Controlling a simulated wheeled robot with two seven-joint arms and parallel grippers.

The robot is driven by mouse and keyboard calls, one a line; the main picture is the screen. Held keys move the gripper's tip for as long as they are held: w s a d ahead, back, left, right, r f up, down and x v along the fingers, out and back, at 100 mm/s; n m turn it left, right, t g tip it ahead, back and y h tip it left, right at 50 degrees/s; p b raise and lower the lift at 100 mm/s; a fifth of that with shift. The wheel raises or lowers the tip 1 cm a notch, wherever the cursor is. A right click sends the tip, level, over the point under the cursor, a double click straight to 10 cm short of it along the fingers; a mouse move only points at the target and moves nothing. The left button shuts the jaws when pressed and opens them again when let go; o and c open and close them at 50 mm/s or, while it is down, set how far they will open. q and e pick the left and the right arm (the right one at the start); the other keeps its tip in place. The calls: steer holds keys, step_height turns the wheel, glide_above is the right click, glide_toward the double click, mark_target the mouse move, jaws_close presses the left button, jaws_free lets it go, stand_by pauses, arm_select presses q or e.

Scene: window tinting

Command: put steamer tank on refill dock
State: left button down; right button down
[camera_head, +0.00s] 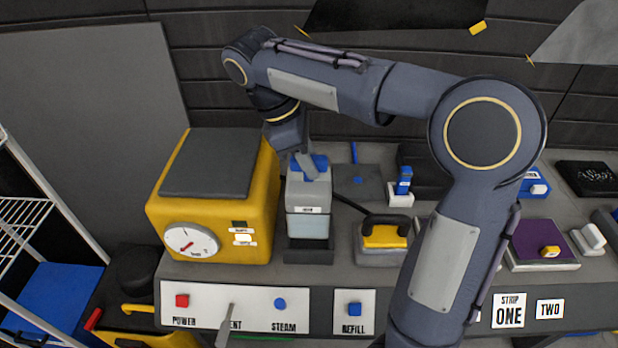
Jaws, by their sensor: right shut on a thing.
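The steamer tank (308,198) is a pale grey upright box with a blue top and a light blue lower part. It stands close beside the yellow steamer (218,240), which has a dial on its front. My right gripper (309,168) reaches down from above and is shut on the tank's blue top. The tank's lower end is at a dark holder (309,256); I cannot tell whether it rests fully in it. My left gripper is not in view.
A white panel with a blue REFILL button (354,309) is on the bench front. A purple pad (540,240) lies at the right. My right arm hides part of the bench.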

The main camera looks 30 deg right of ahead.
step_height(320, 180, up, 2)
steer(key=shift+d+r, duration=0.1)
steer(key=shift+d, duration=0.05)
steer(key=s+d+r+n+t, duration=0.2)
steer(key=d+r+n+t, duration=0.15)
steer(key=d+n, duration=0.65)
steer(key=w+d+f+m+p, duration=0.1)
steer(key=w+d+f+p, duration=0.2)
steer(key=w+d+f, duration=0.7)
steer(key=shift+p+x, duration=0.4)
steer(key=shift+x, duration=0.75)
steer(key=shift+w+f, duration=0.1)
steer(key=c, duration=1.2)
jaws_free()
